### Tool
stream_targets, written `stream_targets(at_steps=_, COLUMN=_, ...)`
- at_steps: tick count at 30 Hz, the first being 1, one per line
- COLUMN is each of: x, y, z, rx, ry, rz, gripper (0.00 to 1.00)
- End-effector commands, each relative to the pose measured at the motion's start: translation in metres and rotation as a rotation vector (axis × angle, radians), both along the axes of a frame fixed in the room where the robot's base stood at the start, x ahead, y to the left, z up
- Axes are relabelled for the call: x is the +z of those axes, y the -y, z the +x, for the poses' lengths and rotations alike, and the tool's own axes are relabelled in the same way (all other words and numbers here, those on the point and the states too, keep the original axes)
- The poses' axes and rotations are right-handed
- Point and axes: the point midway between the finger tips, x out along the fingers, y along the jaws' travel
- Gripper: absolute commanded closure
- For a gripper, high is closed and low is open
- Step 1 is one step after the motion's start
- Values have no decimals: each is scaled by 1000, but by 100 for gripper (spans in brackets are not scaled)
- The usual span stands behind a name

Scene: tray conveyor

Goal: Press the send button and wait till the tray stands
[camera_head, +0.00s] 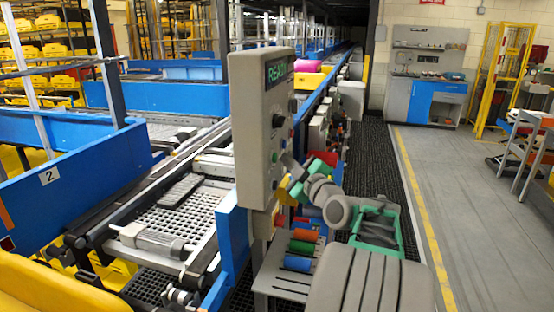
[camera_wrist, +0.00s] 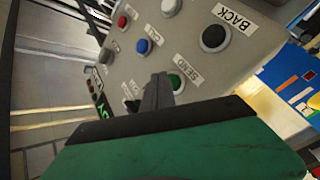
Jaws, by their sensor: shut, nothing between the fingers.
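The grey control box (camera_head: 257,130) stands upright at the conveyor's near end, its display (camera_head: 279,70) reading READY in green. In the wrist view its panel (camera_wrist: 125,68) carries several round buttons with white labels. The green button (camera_wrist: 178,83) sits beside the SEND label (camera_wrist: 187,66). My gripper (camera_wrist: 160,80) is shut and empty, its dark fingers pointing at the panel just left of the green button and partly covering it. I cannot tell whether the tips touch the button. In the head view my arm reaches the box's right face. I cannot clearly identify the tray.
Near the SEND button are a black button (camera_wrist: 214,38) labelled BACK, a blue button (camera_wrist: 143,46) and a red button (camera_wrist: 122,21). The conveyor (camera_head: 185,220) runs away left of the box. The floor (camera_head: 490,220) at right is largely clear.

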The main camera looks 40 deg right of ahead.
Motion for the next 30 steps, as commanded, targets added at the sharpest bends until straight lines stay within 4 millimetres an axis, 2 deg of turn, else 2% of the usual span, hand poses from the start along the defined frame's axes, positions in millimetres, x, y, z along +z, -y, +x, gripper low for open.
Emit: stream_targets(at_steps=30, x=0, y=-7, z=9, rx=1, ry=0, rz=0, gripper=100)
